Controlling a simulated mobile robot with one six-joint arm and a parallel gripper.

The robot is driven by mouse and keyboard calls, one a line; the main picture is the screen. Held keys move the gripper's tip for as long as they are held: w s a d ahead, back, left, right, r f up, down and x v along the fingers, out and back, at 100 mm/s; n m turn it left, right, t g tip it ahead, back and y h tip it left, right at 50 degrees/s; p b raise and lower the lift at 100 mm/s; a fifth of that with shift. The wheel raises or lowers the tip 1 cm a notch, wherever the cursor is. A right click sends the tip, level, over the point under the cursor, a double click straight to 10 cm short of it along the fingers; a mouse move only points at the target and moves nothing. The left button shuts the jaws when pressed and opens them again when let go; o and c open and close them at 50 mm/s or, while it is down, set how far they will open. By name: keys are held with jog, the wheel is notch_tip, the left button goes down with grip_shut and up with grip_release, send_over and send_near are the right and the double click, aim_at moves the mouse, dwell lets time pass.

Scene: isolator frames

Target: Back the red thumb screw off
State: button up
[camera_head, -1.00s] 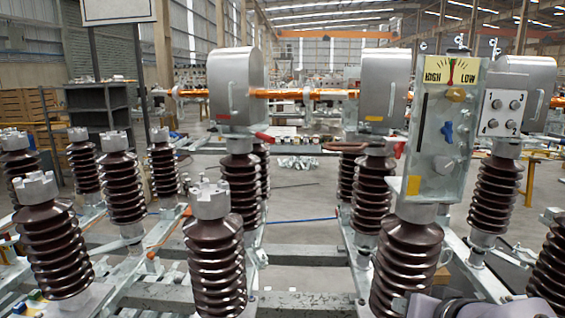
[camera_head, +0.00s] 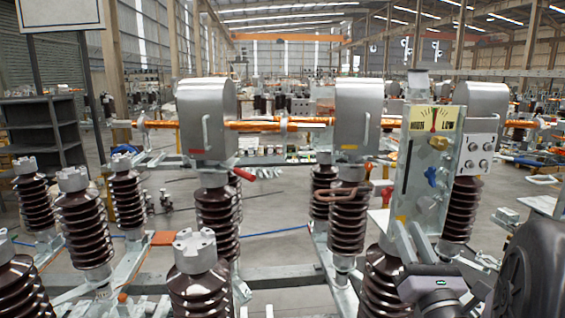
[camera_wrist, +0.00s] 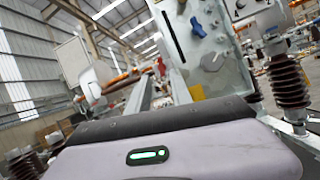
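I cannot make out a red thumb screw for certain. The grey metal panel (camera_head: 408,225) stands at the right of the head view under a HIGH/LOW dial (camera_head: 432,119) with a red pointer. It bears a yellow knob (camera_head: 438,143), a blue knob (camera_head: 430,176) and a small pale fitting below. In the wrist view the panel (camera_wrist: 225,75) is at top centre, with the blue knob (camera_wrist: 198,26). My gripper (camera_head: 428,283) is in front of the panel's lower end; its body (camera_wrist: 180,155) fills the bottom of the wrist view.
A red-handled lever (camera_head: 243,174) sits beside the left metal housing (camera_head: 206,125). A grey box with round knobs (camera_head: 478,154) adjoins the panel. Brown ribbed insulators (camera_head: 85,225) stand around on metal rails. Open floor (camera_head: 275,220) shows between the rows.

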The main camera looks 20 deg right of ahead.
aim_at(391, 194)
jog(key=p+x, duration=0.3)
jog(key=x, duration=0.6)
jog(key=shift+w+p, duration=0.25)
jog(key=shift+p, duration=0.05)
grip_shut()
jog(key=shift+r+m, duration=0.1)
jog(key=shift+m, duration=0.2)
